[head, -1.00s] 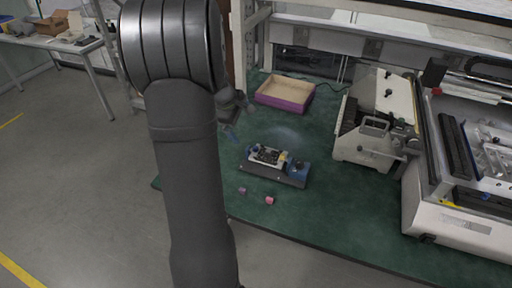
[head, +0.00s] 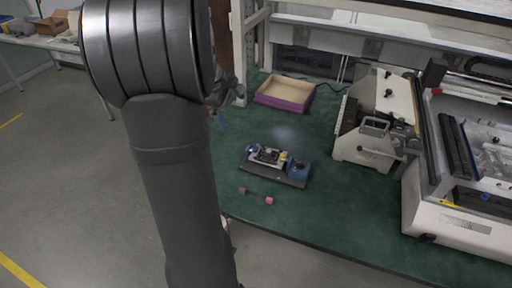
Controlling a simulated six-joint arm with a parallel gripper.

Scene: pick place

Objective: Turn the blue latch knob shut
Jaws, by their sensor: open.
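A small fixture on a dark base plate (head: 273,177) sits on the green bench top. It carries a pale metal part with dark details, a small yellow piece, and a blue block (head: 298,170) at its right end. A smaller blue bit shows at the left end. Which blue part is the latch knob, and how it is turned, is too small to tell. My gripper (head: 222,122) is partly hidden behind my arm. Its bluish finger shows above and left of the fixture, apart from it. It is open, and I see nothing in it.
A purple-sided tray (head: 284,106) stands behind the fixture. A purple cube (head: 243,191) and a pink cube (head: 269,200) lie in front of it. A cream machine (head: 365,148) and a larger white machine (head: 462,222) fill the right side. Bench between them is clear.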

